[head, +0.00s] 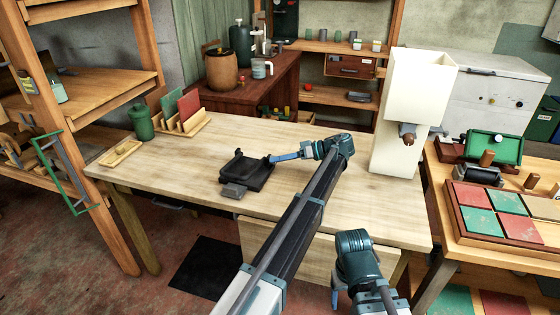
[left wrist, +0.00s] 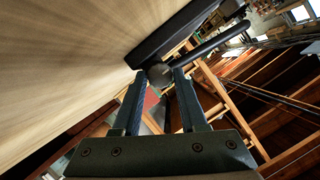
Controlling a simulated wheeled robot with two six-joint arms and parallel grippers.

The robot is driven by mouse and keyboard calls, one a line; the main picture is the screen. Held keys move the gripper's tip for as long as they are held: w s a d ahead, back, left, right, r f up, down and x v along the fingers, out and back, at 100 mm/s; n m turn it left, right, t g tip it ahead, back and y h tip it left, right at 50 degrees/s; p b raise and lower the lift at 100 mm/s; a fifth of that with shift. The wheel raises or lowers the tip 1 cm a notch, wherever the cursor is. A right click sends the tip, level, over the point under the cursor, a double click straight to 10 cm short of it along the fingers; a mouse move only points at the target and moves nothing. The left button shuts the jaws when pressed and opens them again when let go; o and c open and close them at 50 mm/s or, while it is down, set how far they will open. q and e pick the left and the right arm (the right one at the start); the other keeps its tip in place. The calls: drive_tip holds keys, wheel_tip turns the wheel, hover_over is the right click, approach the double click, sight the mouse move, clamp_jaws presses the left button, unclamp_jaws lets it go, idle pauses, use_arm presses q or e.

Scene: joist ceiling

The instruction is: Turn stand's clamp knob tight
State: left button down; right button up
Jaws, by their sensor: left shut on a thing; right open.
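The stand (head: 247,172) is a low black piece with a tilted plate, on the wooden table left of its middle. My left gripper (head: 272,158) reaches it from the right, its blue fingers at the stand's right side. In the left wrist view the dark stand (left wrist: 180,28) fills the top, with a black rod beside it. There the left fingertips (left wrist: 158,78) are shut on a small round grey knob (left wrist: 158,71); the fingers partly cover it. My right gripper (head: 338,297) hangs low in front of the table's front edge, open, its fingers mostly hidden behind its arm.
On the table (head: 200,165) stand a cream hopper (head: 408,105) at right, a green canister (head: 141,122), a wooden tray (head: 121,153) and a rack with colored boards (head: 182,118) at left. Bare tabletop lies around the stand. A bench with colored tiles (head: 490,196) is at right.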

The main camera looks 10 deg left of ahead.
idle(0.4)
use_arm(q)
drive_tip(key=shift+c, duration=2.2)
unclamp_jaws()
drive_tip(key=shift+r, duration=0.1)
